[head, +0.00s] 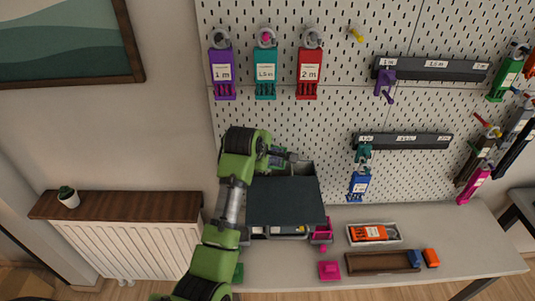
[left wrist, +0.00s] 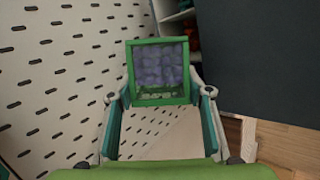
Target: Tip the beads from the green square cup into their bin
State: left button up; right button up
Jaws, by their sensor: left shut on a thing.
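The green square cup (left wrist: 129,74) is in the left wrist view, its open mouth facing the camera. Several greyish-violet rounded beads (left wrist: 160,66) show inside it. My left gripper (left wrist: 159,94) is shut on the cup, one finger at each side. In the head view my left gripper (head: 278,157) is by the pegboard, at the back left of a dark raised panel (head: 285,198). My right gripper is out of view.
Purple, teal and red tagged holders (head: 308,75) hang on the pegboard (head: 330,120). On the table (head: 455,240) are a pink block (head: 329,270), a brown tray (head: 370,263) and a grey tray (head: 353,240) with an orange item. The table's right part is clear.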

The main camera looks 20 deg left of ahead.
pick_arm(q)
jog(key=shift+s+f+n+t+h, duration=0.15)
jog(key=shift+n+t+h, duration=0.3)
jog(key=shift+h, duration=0.55)
jog(key=h, duration=0.1)
jog(key=n+t+h, duration=0.1)
jog(key=shift+a+r+n+h, duration=0.2)
jog(key=shift+r+n+h, duration=0.05)
jog(key=shift+r+h, duration=0.15)
jog(key=shift+r+t, duration=0.1)
jog(key=shift+t, duration=0.15)
